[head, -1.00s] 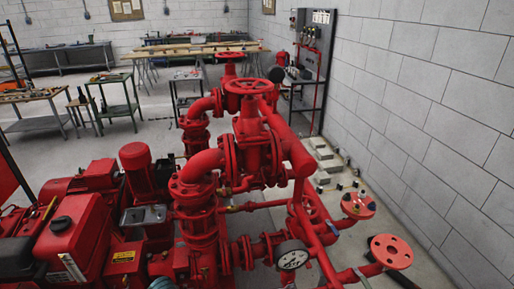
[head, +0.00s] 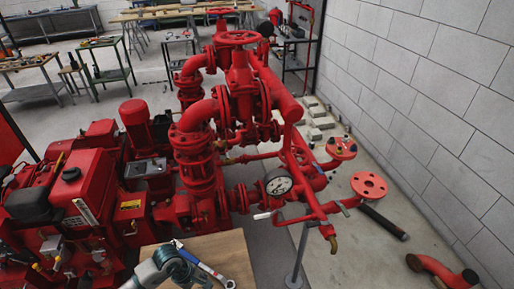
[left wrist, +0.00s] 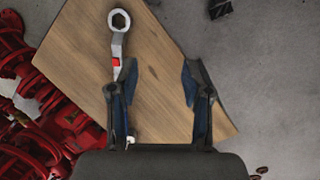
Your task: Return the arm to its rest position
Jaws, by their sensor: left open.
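My left gripper (left wrist: 160,78) is open in the left wrist view, with nothing between its fingers. It is over a wooden board (left wrist: 95,65). A wrench (left wrist: 119,22) with a ring end and a red mark lies on the board, beside and partly hidden by the left-hand finger. In the head view, part of my left arm shows at the bottom edge, over the board (head: 232,244), and the wrench (head: 214,273) is just right of it. My right gripper is in neither view.
The red pumpset (head: 200,150) with its pipes, handwheel and pressure gauge (head: 279,185) stands right behind the board. A loose red pipe elbow (head: 440,270) lies on the floor at right. A block wall (head: 440,100) bounds the right side. Workbenches stand farther back.

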